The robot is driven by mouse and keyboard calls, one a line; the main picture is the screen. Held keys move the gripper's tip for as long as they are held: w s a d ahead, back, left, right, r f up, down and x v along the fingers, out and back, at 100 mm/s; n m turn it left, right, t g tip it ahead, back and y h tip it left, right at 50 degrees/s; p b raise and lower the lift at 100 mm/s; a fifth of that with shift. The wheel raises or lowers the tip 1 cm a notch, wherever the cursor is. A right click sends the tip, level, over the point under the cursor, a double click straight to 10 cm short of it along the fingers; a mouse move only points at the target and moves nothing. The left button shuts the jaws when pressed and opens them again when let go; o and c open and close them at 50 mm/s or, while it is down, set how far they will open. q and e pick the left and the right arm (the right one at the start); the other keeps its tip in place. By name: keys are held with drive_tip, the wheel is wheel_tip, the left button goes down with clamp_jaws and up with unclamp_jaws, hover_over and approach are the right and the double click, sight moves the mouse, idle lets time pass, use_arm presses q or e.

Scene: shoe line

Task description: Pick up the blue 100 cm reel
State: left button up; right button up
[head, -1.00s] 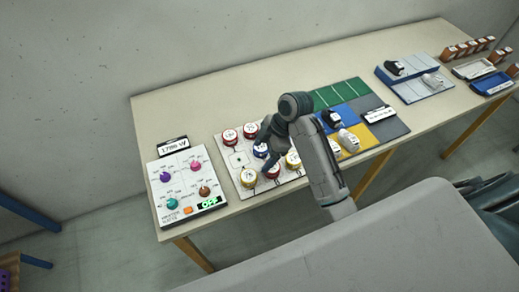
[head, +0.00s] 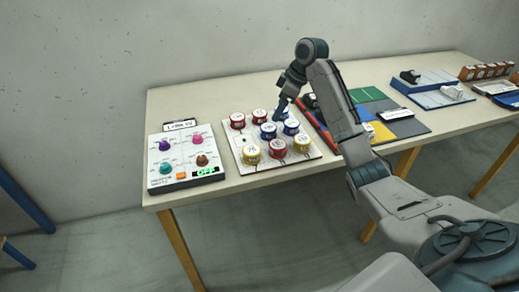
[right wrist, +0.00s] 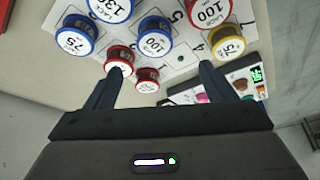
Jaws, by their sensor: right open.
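The blue 100 reel (head: 268,131) stands in the middle of the white numbered board (head: 240,158). In the right wrist view the blue 100 reel (right wrist: 155,40) shows its label upright, beyond the fingertips and roughly between their lines. My right gripper (head: 280,113) is above the back part of the board, over or beside the blue reels; the exact height is unclear. In the right wrist view my right gripper (right wrist: 161,74) is open with nothing between its fingers. The left gripper is not in view.
Other blue reels (head: 291,127), red reels (head: 277,149) and yellow reels (head: 251,154) stand close around it. A control panel (head: 184,158) is left of the board. Coloured mats (head: 405,127) and trays lie to the right. Bare table shows behind the board.

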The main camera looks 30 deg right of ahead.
sight(269, 127)
drive_tip(key=x, duration=0.6)
drive_tip(key=shift+w+d+p, duration=0.1)
drive_tip(key=shift+w+p, duration=0.1)
drive_tip(key=shift+p, duration=0.2)
drive_tip(key=x, duration=0.2)
drive_tip(key=p+x, duration=0.1)
drive_tip(key=x, duration=0.2)
drive_tip(key=shift+d+f, duration=0.1)
drive_tip(key=shift+d, duration=0.1)
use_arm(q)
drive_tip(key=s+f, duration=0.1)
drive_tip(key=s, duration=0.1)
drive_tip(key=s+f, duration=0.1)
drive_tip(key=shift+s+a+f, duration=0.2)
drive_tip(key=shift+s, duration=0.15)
use_arm(e)
drive_tip(key=shift+c, duration=0.5)
drive_tip(key=c, duration=1)
